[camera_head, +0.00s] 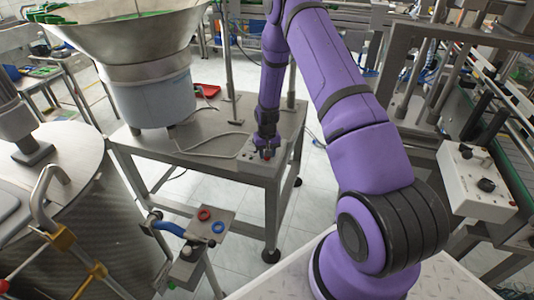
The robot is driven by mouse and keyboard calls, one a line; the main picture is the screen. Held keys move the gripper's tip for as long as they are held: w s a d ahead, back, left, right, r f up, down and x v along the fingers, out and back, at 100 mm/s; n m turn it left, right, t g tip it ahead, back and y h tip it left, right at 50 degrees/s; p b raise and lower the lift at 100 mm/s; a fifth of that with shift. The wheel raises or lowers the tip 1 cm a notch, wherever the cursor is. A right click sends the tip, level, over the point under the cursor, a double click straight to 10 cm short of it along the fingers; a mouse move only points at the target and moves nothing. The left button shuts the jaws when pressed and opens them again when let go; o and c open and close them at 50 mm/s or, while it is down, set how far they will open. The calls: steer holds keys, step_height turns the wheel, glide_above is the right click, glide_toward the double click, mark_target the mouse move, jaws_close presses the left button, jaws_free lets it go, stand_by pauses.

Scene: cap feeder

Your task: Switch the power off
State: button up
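My gripper (265,146) is at the end of my purple arm, pointing down at the front right corner of the grey metal table (200,152). It is directly over a small grey control box (246,158) and hides most of its top. A small red spot (266,155), perhaps a button or switch, shows at the fingertips. I cannot tell whether the fingers touch it or whether they are open. The power switch cannot be made out clearly.
A large metal feeder bowl (140,75) stands on the table. A white box with black knobs (476,182) is at the right. A small stand with a red ring (204,214) and a blue ring (217,227) is in front. A red tray (207,91) lies behind.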

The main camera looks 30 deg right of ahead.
steer(key=shift+r, duration=0.1)
step_height(320, 180, up, 11)
steer(key=shift+f, duration=0.2)
stand_by(0.7)
